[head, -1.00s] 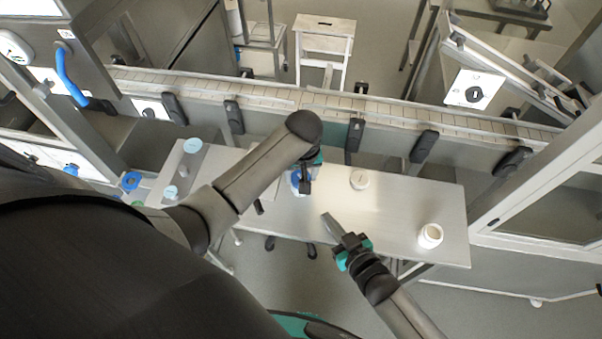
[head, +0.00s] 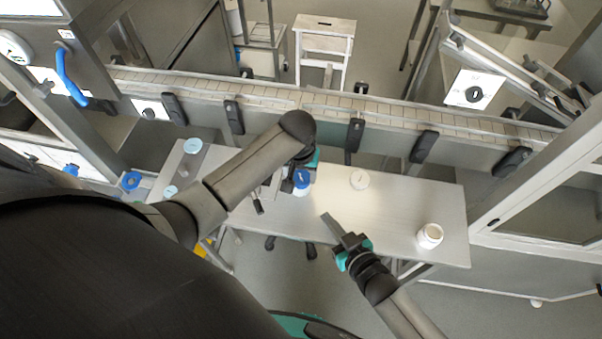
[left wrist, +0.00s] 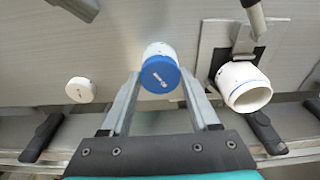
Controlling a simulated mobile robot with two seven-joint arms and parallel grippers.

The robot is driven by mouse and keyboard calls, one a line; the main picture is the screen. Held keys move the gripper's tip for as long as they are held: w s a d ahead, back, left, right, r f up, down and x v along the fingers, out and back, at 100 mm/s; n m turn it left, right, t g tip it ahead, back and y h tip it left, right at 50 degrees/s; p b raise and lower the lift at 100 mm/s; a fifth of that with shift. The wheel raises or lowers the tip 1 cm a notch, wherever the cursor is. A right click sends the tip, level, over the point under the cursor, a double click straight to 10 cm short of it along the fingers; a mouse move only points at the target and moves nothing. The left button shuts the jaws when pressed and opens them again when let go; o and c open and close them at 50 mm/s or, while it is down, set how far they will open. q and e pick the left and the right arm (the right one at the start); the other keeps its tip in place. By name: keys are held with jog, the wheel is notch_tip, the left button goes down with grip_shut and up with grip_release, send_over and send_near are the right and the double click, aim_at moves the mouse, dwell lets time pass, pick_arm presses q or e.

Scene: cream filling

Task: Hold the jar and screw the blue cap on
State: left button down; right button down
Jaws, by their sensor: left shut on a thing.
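The blue cap (head: 302,177) sits on top of a small white jar (head: 302,190) that stands upright on the table. In the left wrist view the blue cap (left wrist: 159,76) is between the fingertips, with the white jar (left wrist: 157,49) partly showing behind it. My left gripper (left wrist: 160,80) is shut on the blue cap from above; in the head view my arm partly covers it. My right gripper (head: 334,228) is apart from the jar, low at the table's front edge, with nothing visible in it; its finger gap is unclear.
A white lid (head: 359,179) lies to the right of the jar. Another white jar (head: 430,236) stands near the right end of the table (head: 400,205). An open white jar (left wrist: 240,88) is beside a clamp plate. A conveyor (head: 330,104) runs behind the table.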

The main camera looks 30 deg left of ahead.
pick_arm(q)
jog(key=shift+m, duration=1.1)
jog(key=m+h, duration=0.1)
jog(key=m, duration=0.3)
jog(key=shift+a+m, duration=0.15)
jog(key=shift+m, duration=0.75)
jog(key=m+h, duration=0.1)
jog(key=m, duration=0.4)
jog(key=shift+m+g, duration=0.3)
jog(key=shift+m, duration=0.1)
